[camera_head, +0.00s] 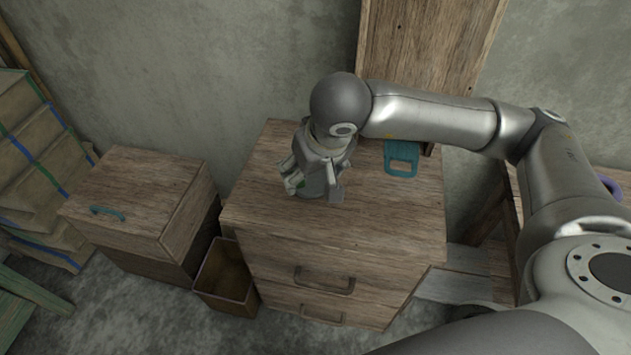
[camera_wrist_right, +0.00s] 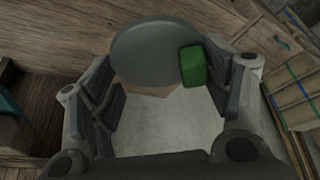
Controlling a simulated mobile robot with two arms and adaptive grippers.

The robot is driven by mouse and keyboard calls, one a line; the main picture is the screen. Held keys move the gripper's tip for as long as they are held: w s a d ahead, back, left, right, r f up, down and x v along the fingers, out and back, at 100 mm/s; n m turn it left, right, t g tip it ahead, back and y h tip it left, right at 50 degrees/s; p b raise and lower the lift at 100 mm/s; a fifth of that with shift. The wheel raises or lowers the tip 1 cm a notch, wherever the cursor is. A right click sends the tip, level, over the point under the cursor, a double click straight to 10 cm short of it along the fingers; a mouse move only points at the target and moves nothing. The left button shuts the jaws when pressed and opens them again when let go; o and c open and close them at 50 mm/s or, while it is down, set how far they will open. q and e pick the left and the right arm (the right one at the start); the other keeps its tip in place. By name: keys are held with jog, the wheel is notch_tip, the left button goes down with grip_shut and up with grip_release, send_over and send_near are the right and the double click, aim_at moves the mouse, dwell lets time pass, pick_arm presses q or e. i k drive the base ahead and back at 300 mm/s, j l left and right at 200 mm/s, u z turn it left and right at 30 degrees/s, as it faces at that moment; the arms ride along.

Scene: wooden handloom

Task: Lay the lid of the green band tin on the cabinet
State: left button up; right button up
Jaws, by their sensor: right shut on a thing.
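My right gripper (camera_head: 318,188) is low over the top of the wooden cabinet (camera_head: 385,215), near its left side. It is shut on the lid, a round grey disc (camera_wrist_right: 155,48) with a green block (camera_wrist_right: 192,66) at its edge. In the right wrist view the disc lies between the fingertips (camera_wrist_right: 175,85). In the head view the fingers partly cover it, and a bit of green shows. I cannot tell whether the lid touches the cabinet top. I cannot make out a separate tin body. My left gripper is not in view.
A flat teal piece with a slot (camera_head: 402,160) lies at the cabinet's back right. A wooden board (camera_head: 430,45) stands behind. A lower wooden box (camera_head: 140,195) with a teal handle and an open bin (camera_head: 225,275) stand left. The cabinet top's front is clear.

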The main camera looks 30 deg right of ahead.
aim_at(258, 199)
jog(key=i+j+z, duration=0.15)
jog(key=j+z, duration=0.25)
jog(key=j, duration=0.4)
jog(key=j+z, duration=0.4)
jog(key=j, duration=1.35)
